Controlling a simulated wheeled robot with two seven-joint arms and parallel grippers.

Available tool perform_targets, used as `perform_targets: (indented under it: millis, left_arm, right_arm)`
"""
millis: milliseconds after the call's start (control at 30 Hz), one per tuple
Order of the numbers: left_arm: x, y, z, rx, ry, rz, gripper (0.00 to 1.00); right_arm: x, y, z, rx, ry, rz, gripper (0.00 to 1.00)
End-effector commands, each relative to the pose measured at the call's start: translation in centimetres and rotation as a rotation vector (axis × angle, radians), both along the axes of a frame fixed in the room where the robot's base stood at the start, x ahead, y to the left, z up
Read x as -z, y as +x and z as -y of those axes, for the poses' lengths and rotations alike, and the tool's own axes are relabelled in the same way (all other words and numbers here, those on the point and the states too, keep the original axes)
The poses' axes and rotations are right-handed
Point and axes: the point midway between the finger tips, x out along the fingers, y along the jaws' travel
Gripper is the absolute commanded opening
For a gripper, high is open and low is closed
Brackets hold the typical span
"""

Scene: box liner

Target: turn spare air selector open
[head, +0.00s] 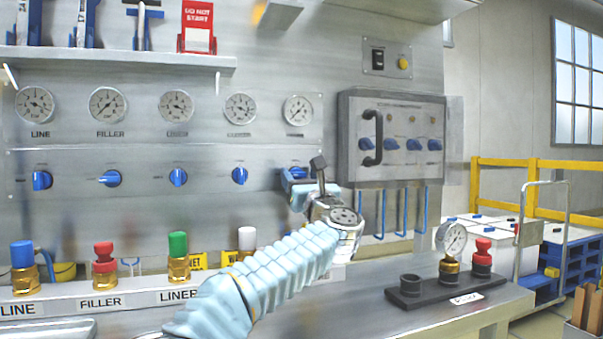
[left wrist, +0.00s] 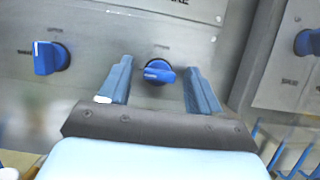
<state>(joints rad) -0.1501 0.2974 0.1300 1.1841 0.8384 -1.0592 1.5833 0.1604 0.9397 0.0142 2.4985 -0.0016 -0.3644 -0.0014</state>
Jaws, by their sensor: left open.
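The blue selector knob (head: 298,172) sits at the right end of the row on the steel panel, below the last gauge. In the left wrist view the knob (left wrist: 158,72) lies roughly horizontal, its white mark at the left end. A small label, too blurred to read surely, is above it. My left gripper (head: 300,186) is at this knob, partly hiding it in the head view. In the left wrist view the open left gripper (left wrist: 158,88) has one finger on each side of the knob, with gaps showing on both sides. My right gripper is out of view.
A neighbouring blue knob (head: 240,175) is to the left. A grey box (head: 390,135) with a black handle and blue knobs projects at the right, with blue pipes below. Coloured bottle-like fittings and a gauge stand (head: 435,292) are on the bench below.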

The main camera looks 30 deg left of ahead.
Motion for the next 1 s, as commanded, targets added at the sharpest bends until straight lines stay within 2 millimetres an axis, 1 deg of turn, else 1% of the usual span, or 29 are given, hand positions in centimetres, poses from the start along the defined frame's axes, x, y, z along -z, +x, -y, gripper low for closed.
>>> perform_targets:
  millis: [200,233,500,600,833,1000]
  left_arm:
    - [0.02,0.03,-0.04,0.000,0.000,0.000,0.64]
    - [0.02,0.03,-0.03,0.000,0.000,0.000,0.62]
    - [0.01,0.02,-0.01,0.000,0.000,0.000,0.21]
    - [0.01,0.02,-0.01,0.000,0.000,0.000,0.08]
    - [0.04,0.00,0.00,0.000,0.014,-0.016,0.08]
    - [0.05,-0.04,-0.03,0.000,0.057,-0.067,0.08]
  right_arm:
    - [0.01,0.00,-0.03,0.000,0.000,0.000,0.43]
    - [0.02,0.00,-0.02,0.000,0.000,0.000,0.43]
    - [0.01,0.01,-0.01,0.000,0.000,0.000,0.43]
    - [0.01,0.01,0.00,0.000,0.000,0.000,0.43]
    - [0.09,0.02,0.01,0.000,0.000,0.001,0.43]
    - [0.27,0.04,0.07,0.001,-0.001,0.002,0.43]
